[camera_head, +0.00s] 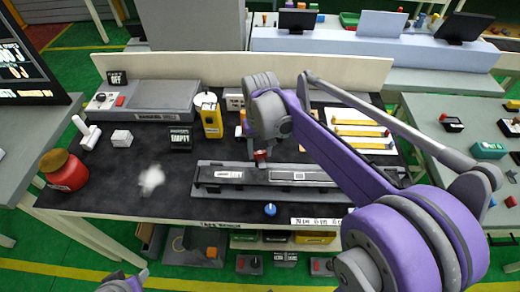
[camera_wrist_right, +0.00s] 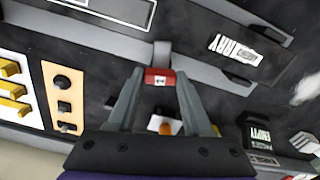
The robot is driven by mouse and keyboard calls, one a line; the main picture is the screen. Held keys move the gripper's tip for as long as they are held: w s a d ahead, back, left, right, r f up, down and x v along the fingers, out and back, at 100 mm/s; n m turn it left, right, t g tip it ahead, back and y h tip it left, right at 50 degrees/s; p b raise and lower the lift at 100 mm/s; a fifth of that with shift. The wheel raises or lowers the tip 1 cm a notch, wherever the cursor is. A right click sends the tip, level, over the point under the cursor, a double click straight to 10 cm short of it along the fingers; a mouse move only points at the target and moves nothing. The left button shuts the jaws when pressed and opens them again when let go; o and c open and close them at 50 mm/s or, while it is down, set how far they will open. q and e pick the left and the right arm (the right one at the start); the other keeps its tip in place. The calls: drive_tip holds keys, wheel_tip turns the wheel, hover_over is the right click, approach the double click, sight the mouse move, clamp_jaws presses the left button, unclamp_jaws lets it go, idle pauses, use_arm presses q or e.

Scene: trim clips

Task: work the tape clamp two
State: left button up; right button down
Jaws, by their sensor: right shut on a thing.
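The tape clamp two is a small red block marked 2 (camera_wrist_right: 159,76) at the edge of the long grey fixture (camera_head: 240,187). It shows in the head view as a red spot (camera_head: 260,155). My right gripper (camera_wrist_right: 158,88) is shut on the red block, with one finger on each side. In the head view the right gripper (camera_head: 259,149) reaches down to the back edge of the fixture. A grey part of my left arm or gripper (camera_head: 123,281) shows at the bottom edge; its jaws cannot be made out.
A yellow container (camera_head: 209,118) and a dark box marked EMPTY (camera_head: 181,139) stand left of my right gripper. A blue knob (camera_head: 270,209) sits in front.

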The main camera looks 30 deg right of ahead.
sight(260, 153)
drive_tip(key=n, duration=0.5)
drive_tip(key=shift+n, duration=0.3)
drive_tip(key=n, duration=0.5)
drive_tip(key=shift+n, duration=0.4)
drive_tip(key=shift+c, duration=1.6)
unclamp_jaws()
wheel_tip(260, 153, up, 11)
drive_tip(key=shift+p, duration=0.3)
drive_tip(key=shift+f, duration=0.1)
